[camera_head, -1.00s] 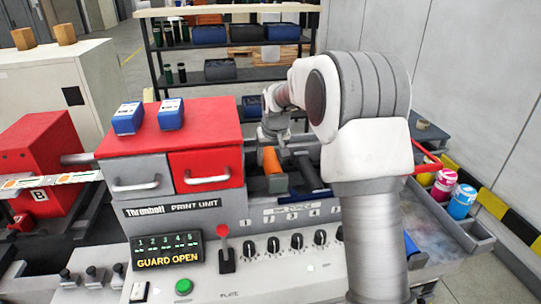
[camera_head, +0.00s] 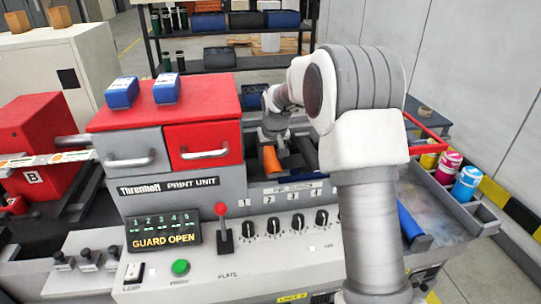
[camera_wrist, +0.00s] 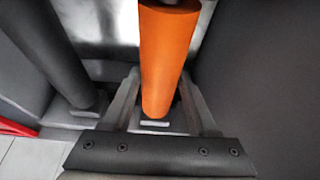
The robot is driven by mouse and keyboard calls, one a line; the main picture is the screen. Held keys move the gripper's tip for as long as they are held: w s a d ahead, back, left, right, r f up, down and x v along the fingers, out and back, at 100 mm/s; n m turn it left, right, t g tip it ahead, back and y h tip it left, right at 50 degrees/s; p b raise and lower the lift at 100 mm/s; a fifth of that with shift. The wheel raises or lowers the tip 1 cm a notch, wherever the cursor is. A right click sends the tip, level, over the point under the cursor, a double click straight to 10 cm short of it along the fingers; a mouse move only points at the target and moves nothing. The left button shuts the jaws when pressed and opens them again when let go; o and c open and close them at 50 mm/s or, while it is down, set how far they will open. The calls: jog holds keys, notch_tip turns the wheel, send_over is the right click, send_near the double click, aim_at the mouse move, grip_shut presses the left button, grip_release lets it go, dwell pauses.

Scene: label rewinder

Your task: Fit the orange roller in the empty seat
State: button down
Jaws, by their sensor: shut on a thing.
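The orange roller (camera_head: 271,159) is in the bay to the right of the red drawer unit, above the strip with numbered labels. In the wrist view the orange roller (camera_wrist: 167,55) runs down between my two fingers, its near end by a small pale slot (camera_wrist: 155,124). My gripper (camera_wrist: 160,105) is shut on it; in the head view my gripper (camera_head: 275,135) shows behind the roller.
A dark roller (camera_wrist: 50,50) lies to the left in the wrist view, close to my fingers. A grey wall (camera_wrist: 260,70) stands close on the right. The print unit's red drawer (camera_head: 204,145) borders the bay. Ink bottles (camera_head: 447,167) stand at the far right.

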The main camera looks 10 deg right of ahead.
jog(key=shift+w+f, duration=0.1)
dwell(0.6)
jog(key=shift+c, duration=0.6)
grip_release()
jog(key=shift+f, duration=0.2)
jog(key=b+v, duration=0.2)
jog(key=v, duration=1.6)
jog(key=s+r, duration=0.2)
jog(key=s, duration=1.6)
jog(key=shift+t, duration=0.6)
jog(key=s+f, duration=0.2)
jog(key=s, duration=0.3)
jog(key=s+f, duration=0.2)
jog(key=s, duration=0.3)
jog(key=s+f, duration=0.2)
jog(key=s, duration=0.3)
jog(key=shift+s+f, duration=0.15)
jog(key=shift+f, duration=0.05)
